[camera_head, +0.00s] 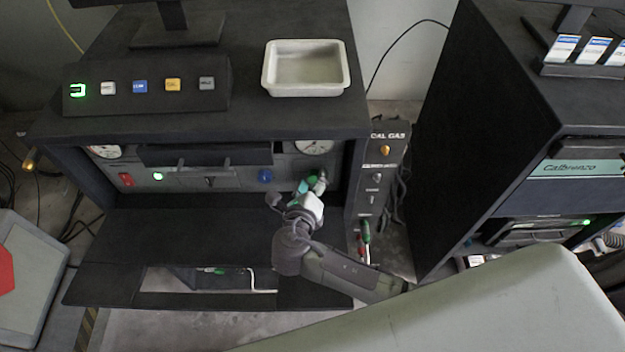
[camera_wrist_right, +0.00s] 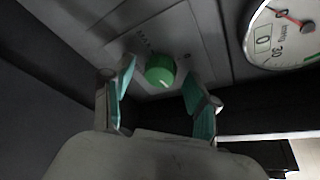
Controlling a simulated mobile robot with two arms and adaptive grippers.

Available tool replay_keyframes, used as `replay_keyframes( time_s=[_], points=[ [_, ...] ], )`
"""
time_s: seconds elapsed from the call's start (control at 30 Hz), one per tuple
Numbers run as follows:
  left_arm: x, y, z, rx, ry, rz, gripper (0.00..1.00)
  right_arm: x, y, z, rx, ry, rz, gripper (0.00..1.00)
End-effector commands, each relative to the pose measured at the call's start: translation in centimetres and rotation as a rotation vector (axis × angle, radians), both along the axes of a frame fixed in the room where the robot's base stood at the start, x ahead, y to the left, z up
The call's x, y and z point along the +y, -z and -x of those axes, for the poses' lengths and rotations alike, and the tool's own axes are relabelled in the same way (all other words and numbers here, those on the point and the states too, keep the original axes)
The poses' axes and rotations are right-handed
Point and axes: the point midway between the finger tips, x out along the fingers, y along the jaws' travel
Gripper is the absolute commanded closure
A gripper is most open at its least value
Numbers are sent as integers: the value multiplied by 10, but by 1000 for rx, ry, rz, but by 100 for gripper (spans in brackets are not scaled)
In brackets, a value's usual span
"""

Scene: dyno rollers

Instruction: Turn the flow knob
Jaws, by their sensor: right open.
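The flow knob seems to be the green round knob (camera_wrist_right: 160,71) with a pale pointer mark, on a grey panel in the right wrist view. My right gripper (camera_wrist_right: 158,95) is open, with one teal-padded finger on each side of the knob. Gaps show between the pads and the knob, so it is not gripped. In the head view my right gripper (camera_head: 313,184) is at the right end of the cabinet's panel, and it mostly covers the knob. My left gripper is not in view.
A dial gauge (camera_wrist_right: 290,32) sits beside the knob, and a blue knob (camera_head: 265,176) is further left on the panel. The CAL GAS post (camera_head: 375,207) stands close right of the cabinet. A dark shelf (camera_head: 150,236) juts out below. A white tray (camera_head: 343,84) sits on top.

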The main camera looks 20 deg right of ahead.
Motion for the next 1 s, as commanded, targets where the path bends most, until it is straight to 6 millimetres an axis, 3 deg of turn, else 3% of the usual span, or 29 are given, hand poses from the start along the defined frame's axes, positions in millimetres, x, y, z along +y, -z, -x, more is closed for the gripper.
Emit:
replay_keyframes(
  time_s=[0.2, 0.5, 0.57, 1.0],
  points=[
    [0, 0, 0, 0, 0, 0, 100, 0, 0, 0, 0, 0, 0, 43],
    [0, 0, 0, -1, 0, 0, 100, 0, 0, 0, -1, 1, 1, 93],
    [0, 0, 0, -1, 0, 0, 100, 0, 0, 0, -1, 1, 1, 100],
    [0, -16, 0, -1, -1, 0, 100, -2, -4, 0, -29, 2, -100, 100]
  ],
)
